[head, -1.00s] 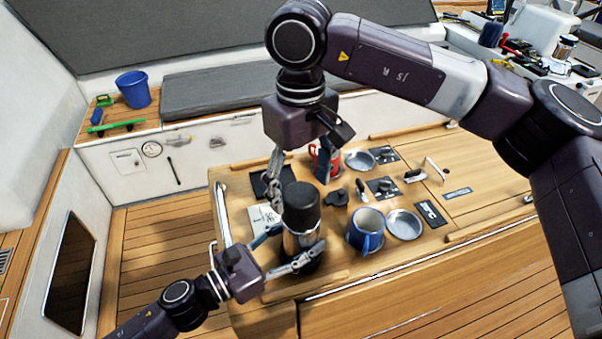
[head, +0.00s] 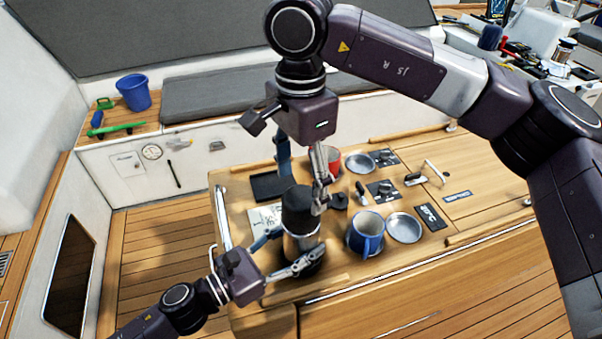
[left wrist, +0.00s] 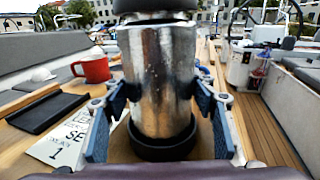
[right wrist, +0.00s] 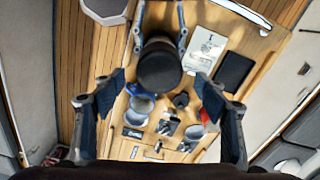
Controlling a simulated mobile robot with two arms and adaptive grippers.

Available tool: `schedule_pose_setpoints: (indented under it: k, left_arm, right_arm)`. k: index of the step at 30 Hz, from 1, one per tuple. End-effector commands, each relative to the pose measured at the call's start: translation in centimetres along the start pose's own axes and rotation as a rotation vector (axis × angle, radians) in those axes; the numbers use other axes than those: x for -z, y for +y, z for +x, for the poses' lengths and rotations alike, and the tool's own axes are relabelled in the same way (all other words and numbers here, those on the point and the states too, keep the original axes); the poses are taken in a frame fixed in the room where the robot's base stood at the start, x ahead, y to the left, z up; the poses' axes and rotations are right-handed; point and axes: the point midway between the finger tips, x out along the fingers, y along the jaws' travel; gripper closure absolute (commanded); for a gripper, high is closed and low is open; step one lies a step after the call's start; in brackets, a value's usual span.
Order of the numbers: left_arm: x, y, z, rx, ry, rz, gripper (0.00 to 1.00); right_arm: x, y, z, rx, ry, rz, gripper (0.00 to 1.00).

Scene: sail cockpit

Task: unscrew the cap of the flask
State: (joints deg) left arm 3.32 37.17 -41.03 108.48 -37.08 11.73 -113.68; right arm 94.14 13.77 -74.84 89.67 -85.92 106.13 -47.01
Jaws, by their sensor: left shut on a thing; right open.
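The flask (head: 301,246) stands upright near the front left of the wooden table (head: 468,215), with a steel body and black base. Its black cap (head: 297,207) is on top and fills the middle of the right wrist view (right wrist: 160,66). My left gripper (head: 290,252) is shut on the steel body from the front; the left wrist view shows a finger on each side of the flask (left wrist: 160,75). My right gripper (head: 303,190) is open, pointing down above the cap. Its fingers are spread to either side; whether they touch the cap cannot be told.
A blue mug (head: 366,236) and a metal plate (head: 404,227) stand right of the flask. A blue bucket (head: 134,91) is on the far bench.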

Motion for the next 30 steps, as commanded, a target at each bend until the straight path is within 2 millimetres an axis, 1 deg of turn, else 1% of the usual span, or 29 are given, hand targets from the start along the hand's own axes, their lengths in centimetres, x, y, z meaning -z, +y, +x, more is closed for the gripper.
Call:
schedule_pose_setpoints:
  k: [3,21,25,30]
  left_arm:
    - [0.0,0.1,0.0,-0.001,0.0,0.001,1.0]
    - [0.0,0.1,0.0,-0.001,0.0,0.001,1.0]
    - [0.0,0.1,0.0,-0.001,0.0,0.001,1.0]
    - [0.0,0.1,0.0,-0.001,0.0,0.001,1.0]
  right_arm:
    - [0.0,0.0,-0.2,0.0,0.0,0.196,0.34]
    - [0.0,0.0,-1.2,-0.001,0.0,1.177,0.34]
    - [0.0,0.0,-1.4,-0.001,0.0,1.327,0.34]
    - [0.0,0.1,-1.4,-0.001,0.0,1.436,0.34]
